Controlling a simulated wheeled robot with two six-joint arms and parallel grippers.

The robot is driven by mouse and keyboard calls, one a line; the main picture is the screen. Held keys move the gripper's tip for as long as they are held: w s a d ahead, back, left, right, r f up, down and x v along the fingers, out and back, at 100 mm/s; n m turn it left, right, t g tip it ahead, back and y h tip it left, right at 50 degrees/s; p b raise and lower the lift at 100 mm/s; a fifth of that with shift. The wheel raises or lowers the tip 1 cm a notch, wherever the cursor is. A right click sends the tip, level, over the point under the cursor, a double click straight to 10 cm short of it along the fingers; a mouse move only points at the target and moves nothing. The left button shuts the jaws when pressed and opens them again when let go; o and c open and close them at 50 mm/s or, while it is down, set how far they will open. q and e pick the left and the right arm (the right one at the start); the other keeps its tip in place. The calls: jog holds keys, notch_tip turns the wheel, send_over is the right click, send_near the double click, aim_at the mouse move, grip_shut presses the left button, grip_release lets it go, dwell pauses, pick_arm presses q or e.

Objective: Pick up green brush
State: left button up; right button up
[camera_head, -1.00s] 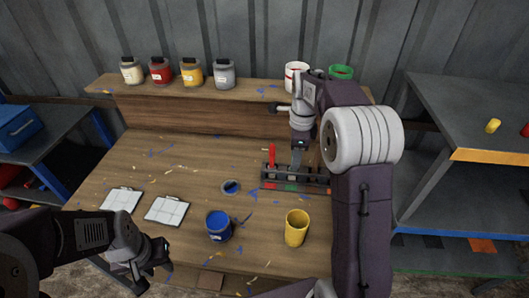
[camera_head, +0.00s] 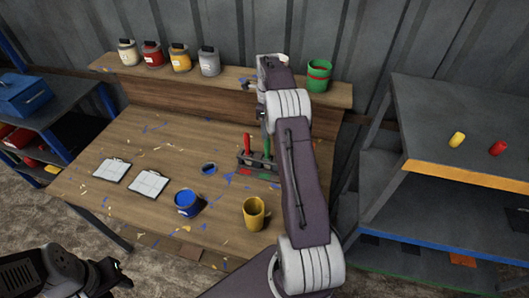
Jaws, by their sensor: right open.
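The green brush (camera_head: 267,148) stands upright in a dark rack (camera_head: 243,163) on the workbench, to the right of a red-handled brush (camera_head: 246,144). Its handle shows; its lower end is hidden in the rack. My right gripper (camera_head: 262,113) is open, above and close to the green handle in the picture, mostly covered by my own arm. It holds nothing that I can see. My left gripper (camera_head: 116,273) is at the lower left, away from the rack; its jaws are too small and dark to read.
A blue can (camera_head: 187,204) and a yellow cup (camera_head: 254,213) stand in front of the rack. Two white tiles (camera_head: 149,184) lie to the left. Several paint jars and a green can (camera_head: 319,75) line the raised shelf. A grey rack unit (camera_head: 455,110) stands at the right.

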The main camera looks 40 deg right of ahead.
aim_at(268, 144)
jog(key=f, duration=0.3)
jog(key=shift+s+d+f, duration=0.1)
jog(key=shift+s+d, duration=0.05)
jog(key=shift+s, duration=0.1)
jog(key=shift+w+f, duration=0.15)
jog(key=shift+f, duration=0.25)
notch_tip(268, 144, down, 4)
jog(key=shift+p, duration=0.85)
jog(key=shift+w+f, duration=0.1)
jog(key=shift+f, duration=0.35)
grip_shut()
